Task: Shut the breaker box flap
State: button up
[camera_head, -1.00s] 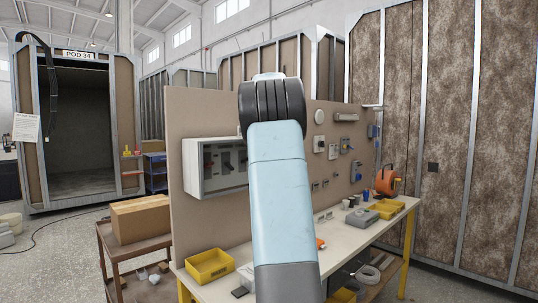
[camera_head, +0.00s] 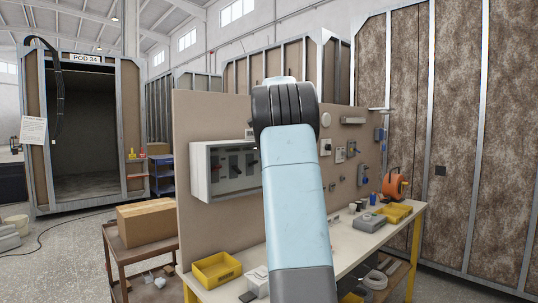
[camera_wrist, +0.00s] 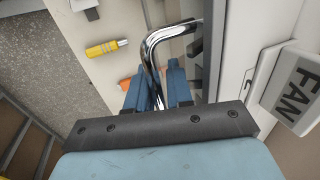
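The breaker box (camera_head: 200,172) is a pale box on the upright tan board in the head view. Its front is open to view, with several dark switches inside, and its right part is hidden behind my arm. The flap cannot be made out there. In the wrist view, a bent chrome handle (camera_wrist: 152,52) runs from a dark grey upright edge (camera_wrist: 213,45), probably the flap's, down between my fingers. My gripper (camera_wrist: 159,95) has its blue fingers close on both sides of the handle and looks shut on it. In the head view, my gripper is hidden behind my arm.
Below the board, a workbench (camera_head: 348,252) holds yellow bins (camera_head: 217,270), a grey device and an orange reel (camera_head: 395,185). A yellow screwdriver (camera_wrist: 105,47) and a tilted FAN label (camera_wrist: 299,88) show in the wrist view. A cardboard box (camera_head: 147,221) stands left.

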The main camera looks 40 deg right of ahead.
jog(key=v, duration=1.3)
jog(key=shift+r, duration=0.3)
jog(key=shift+s+a, duration=0.1)
jog(key=shift+s, duration=0.05)
